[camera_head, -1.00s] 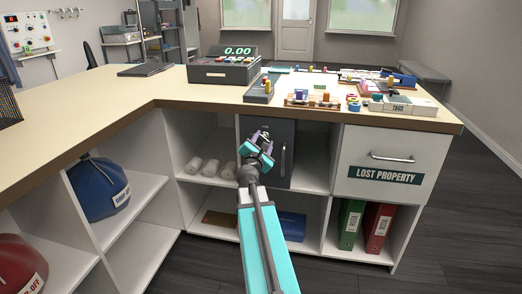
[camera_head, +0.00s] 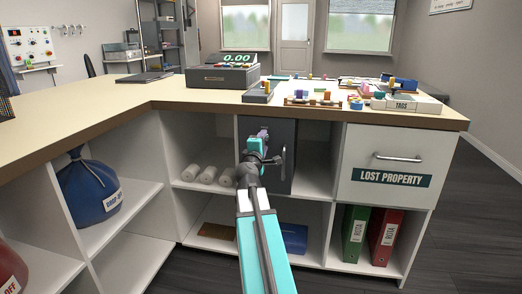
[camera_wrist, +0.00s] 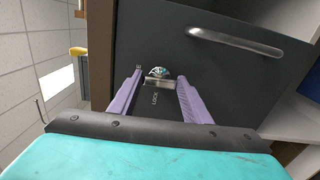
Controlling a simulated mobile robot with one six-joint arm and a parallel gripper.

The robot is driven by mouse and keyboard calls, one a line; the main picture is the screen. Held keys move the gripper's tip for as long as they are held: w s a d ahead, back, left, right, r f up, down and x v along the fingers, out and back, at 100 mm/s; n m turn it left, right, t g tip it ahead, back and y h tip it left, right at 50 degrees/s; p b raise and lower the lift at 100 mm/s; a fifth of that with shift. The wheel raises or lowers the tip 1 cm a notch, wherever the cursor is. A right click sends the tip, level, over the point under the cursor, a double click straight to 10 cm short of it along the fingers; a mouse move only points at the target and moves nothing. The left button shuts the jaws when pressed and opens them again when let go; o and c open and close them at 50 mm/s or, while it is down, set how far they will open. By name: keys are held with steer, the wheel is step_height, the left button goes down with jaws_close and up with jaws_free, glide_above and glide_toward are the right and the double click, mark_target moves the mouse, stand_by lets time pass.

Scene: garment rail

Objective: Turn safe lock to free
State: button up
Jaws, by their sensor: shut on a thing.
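The safe (camera_head: 284,182) is a dark grey box in the counter's middle upper shelf, with a metal bar handle (camera_wrist: 235,42) on its door. In the wrist view its lock (camera_wrist: 160,86), a silver piece with a round part above it, sits between my two purple fingers. A label on the door below it reads as LOCK, turned in the view. My gripper (camera_wrist: 160,88) is shut on the lock. In the head view my gripper (camera_head: 262,138) is at the safe's front and hides the lock there. The lock's exact setting cannot be read.
White rolls (camera_head: 208,174) lie on the shelf left of the safe. The lost property drawer (camera_head: 393,168) is to the right, above green and red binders (camera_head: 384,237). A till (camera_head: 222,77) and small items stand on the counter top (camera_head: 130,98). Open shelf space is right of the safe.

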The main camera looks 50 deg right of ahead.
steer(key=shift+s+d+m, duration=0.1)
steer(key=shift+d+m, duration=0.05)
steer(key=shift+m, duration=0.35)
steer(key=o, duration=1)
steer(key=shift+o, duration=0.2)
steer(key=shift+a, duration=0.2)
steer(key=b+v, duration=0.1)
steer(key=v, duration=0.5)
steer(key=shift+f, duration=0.15)
